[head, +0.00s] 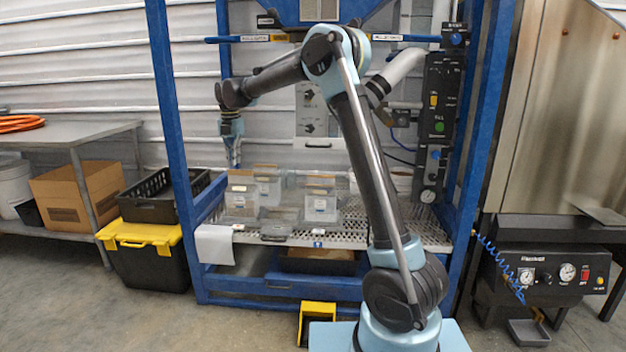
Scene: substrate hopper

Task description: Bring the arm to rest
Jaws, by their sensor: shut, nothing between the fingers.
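My arm rises from its base at the lower right, bends at the elbow near the top middle of the head view, and reaches left. My gripper (235,160) hangs downward at the left side of the blue frame. Its fingers look closed and hold nothing. It is just above and behind the left end of the perforated shelf. Whether the fingertips touch anything cannot be told at this size.
Clear containers (322,203) stand on the perforated shelf (405,232) right of my gripper. The blue frame's left post (172,130) is close on its left. A control panel (440,105) is at the right. A black crate (160,195) sits on a yellow-lidded bin (150,262).

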